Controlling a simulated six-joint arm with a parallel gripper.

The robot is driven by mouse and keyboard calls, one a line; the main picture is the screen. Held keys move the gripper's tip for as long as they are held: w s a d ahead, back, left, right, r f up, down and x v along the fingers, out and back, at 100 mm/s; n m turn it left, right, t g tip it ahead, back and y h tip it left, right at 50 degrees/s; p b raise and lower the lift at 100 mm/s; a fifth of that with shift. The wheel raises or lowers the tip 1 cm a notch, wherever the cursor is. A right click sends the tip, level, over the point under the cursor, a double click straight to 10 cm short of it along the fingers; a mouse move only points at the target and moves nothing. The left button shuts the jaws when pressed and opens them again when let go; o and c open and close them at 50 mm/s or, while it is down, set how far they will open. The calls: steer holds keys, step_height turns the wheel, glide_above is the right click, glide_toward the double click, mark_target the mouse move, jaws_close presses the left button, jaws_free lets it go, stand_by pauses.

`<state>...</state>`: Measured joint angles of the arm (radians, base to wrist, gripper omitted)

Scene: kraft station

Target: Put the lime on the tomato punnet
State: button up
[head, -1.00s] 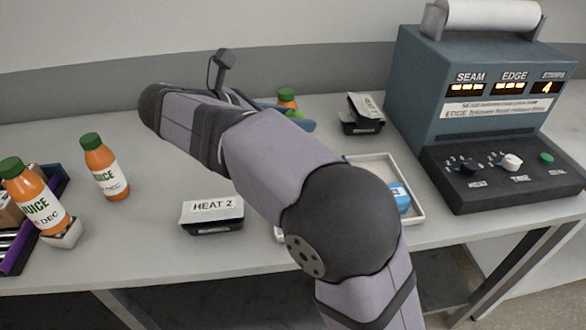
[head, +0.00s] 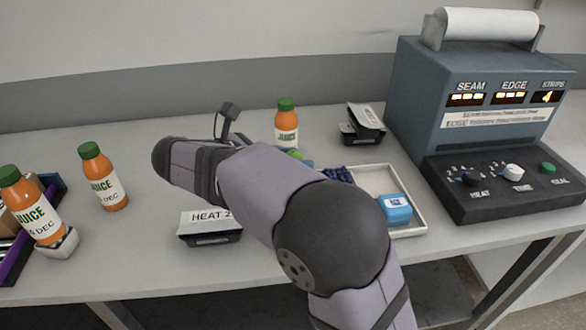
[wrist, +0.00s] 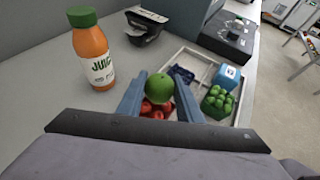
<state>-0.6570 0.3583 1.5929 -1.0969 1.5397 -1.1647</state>
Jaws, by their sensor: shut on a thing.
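The lime (wrist: 159,87) is a round green fruit held between the blue fingers of my gripper (wrist: 160,93) in the wrist view. In the head view, a bit of green lime (head: 296,153) shows at my gripper's tip, the rest hidden by my arm. The tomato punnet (wrist: 152,112) shows red tomatoes just below and behind the lime in the wrist view. The fingers and lime cover part of it, and I cannot tell whether the lime touches it. In the head view, my arm hides the tomatoes.
A white tray (head: 421,222) holds a blue box (head: 395,208), dark blue berries (head: 338,174) and a green-fruit punnet (wrist: 218,102). A juice bottle (head: 286,127) stands behind my gripper. A HEAT 2 pack (head: 208,228) lies left; a sealing machine (head: 480,120) stands right.

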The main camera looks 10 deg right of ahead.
steer(key=shift+f, duration=1.3)
steer(key=shift+f, duration=0.1)
steer(key=o, duration=1)
steer(key=shift+a+r, duration=0.1)
steer(key=shift+r, duration=0.1)
steer(key=p+v, duration=0.1)
steer(key=v, duration=1)
steer(key=shift+s+a+r, duration=0.15)
steer(key=shift+s+a, duration=0.05)
steer(key=shift+a, duration=0.1)
